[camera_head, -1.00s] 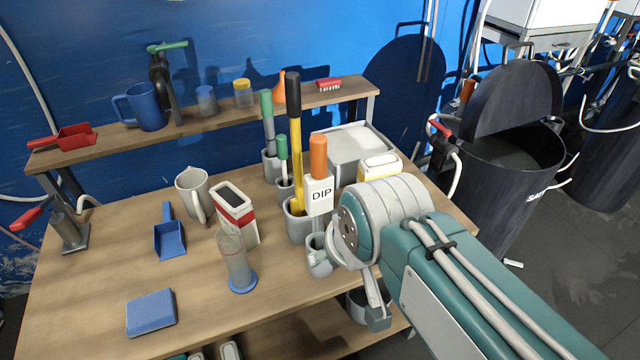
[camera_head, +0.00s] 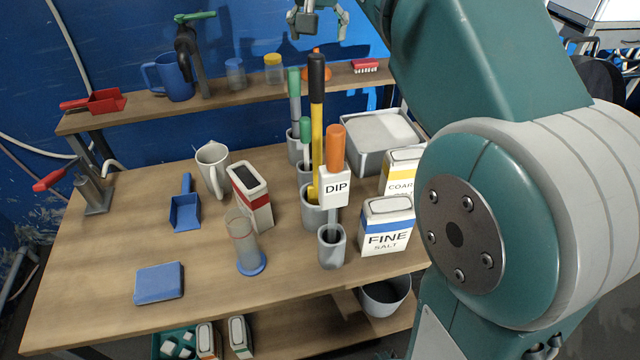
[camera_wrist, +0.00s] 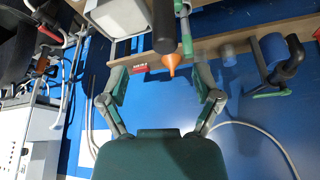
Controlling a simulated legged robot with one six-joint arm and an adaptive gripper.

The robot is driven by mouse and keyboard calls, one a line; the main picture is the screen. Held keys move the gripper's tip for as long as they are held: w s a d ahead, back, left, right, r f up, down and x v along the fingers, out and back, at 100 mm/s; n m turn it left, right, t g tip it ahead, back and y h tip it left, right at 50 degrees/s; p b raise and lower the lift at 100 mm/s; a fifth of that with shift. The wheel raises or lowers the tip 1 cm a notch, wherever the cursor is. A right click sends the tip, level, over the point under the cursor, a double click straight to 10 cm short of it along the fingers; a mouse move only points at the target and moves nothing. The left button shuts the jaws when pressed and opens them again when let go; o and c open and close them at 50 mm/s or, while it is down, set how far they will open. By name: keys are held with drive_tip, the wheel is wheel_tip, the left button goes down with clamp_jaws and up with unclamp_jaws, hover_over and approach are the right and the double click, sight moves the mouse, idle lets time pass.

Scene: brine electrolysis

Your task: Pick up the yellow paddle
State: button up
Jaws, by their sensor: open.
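The yellow paddle (camera_head: 317,140) stands nearly upright in a grey cup (camera_head: 313,212) on the bench. It has a long black handle (camera_head: 316,80) on top and a yellow shaft. Its lower end is partly hidden by the cup and the DIP tag. My gripper (camera_head: 318,18) is high at the top of the head view, above and behind the handle top. In the wrist view my gripper (camera_wrist: 160,88) has its fingers spread with nothing between them. There a black handle (camera_wrist: 163,28), likely the paddle's, shows beyond the fingers at the top.
An orange-handled dipper (camera_head: 336,150) stands close in front of the paddle, with green-handled tools (camera_head: 294,95) behind. Salt boxes (camera_head: 387,228) and a grey bin (camera_head: 350,152) are to the right. A shelf (camera_head: 220,104) runs behind. The bench's left front is mostly clear.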

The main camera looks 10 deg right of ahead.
sight(317, 75)
drive_tip(key=f, duration=0.1)
drive_tip(key=w+f, duration=0.1)
drive_tip(key=f, duration=0.1)
drive_tip(key=a+f, duration=0.1)
drive_tip(key=shift+w+f, duration=0.3)
drive_tip(key=shift+w, duration=0.1)
drive_tip(key=f, duration=0.1)
drive_tip(key=w+d+f, duration=0.1)
drive_tip(key=f, duration=0.1)
drive_tip(key=w+d+f, duration=0.1)
drive_tip(key=shift+f, duration=0.3)
drive_tip(key=shift+a+f, duration=0.15)
drive_tip(key=shift+f, duration=0.1)
drive_tip(key=shift+a, duration=0.2)
drive_tip(key=shift+c, duration=0.6)
clamp_jaws()
drive_tip(key=shift+d, duration=0.2)
